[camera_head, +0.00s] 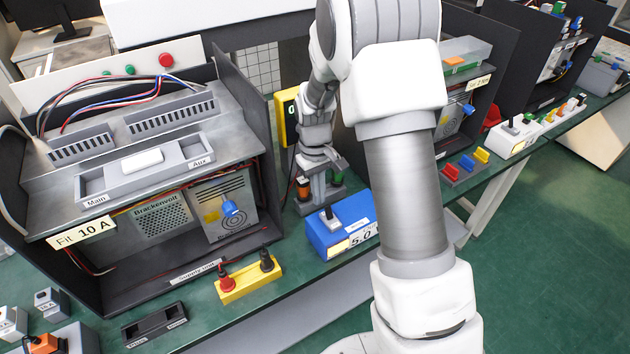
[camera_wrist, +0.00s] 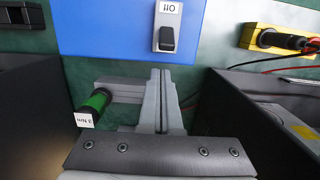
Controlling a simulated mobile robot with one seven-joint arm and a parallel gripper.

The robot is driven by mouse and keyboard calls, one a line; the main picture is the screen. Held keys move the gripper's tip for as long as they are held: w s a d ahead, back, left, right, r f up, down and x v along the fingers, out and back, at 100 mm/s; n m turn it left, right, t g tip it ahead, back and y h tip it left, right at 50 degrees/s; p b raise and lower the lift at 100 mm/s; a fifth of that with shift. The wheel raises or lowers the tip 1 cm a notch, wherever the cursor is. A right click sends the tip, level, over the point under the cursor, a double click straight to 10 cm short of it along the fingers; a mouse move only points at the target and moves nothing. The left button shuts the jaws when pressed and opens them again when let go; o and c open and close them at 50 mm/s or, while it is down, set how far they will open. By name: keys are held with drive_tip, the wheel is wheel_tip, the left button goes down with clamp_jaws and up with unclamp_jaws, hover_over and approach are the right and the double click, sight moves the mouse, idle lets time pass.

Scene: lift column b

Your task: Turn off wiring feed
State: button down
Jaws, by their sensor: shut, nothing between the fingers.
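A blue box (camera_head: 326,238) stands on the green bench, with a pale tag reading 5.0 on its front and a small switch (camera_head: 330,216) on top. In the wrist view, a blue surface (camera_wrist: 110,30) carries a dark rocker switch (camera_wrist: 166,39) on a pale plate with an on/off mark. I cannot read which way the rocker is tipped. My gripper (camera_wrist: 161,75) is shut and empty, its tips just below the blue surface's near edge in that view. In the head view my gripper (camera_head: 317,192) is behind the blue box. No label reading wiring feed is legible.
A yellow terminal block (camera_head: 250,283) with red and black plugs stands left of the blue box. An open dark cabinet (camera_head: 90,275) marked 10 A fills the left. My arm hides part of the bench.

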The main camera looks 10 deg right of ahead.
drive_tip(key=shift+s+d+r, duration=0.2)
drive_tip(key=shift+s+r, duration=0.1)
drive_tip(key=shift+s, duration=0.3)
drive_tip(key=shift+s+d+r, duration=0.2)
drive_tip(key=shift+s+r, duration=0.1)
drive_tip(key=shift+s, duration=0.25)
drive_tip(key=shift+s+r+t, duration=0.1)
drive_tip(key=shift+t, duration=0.2)
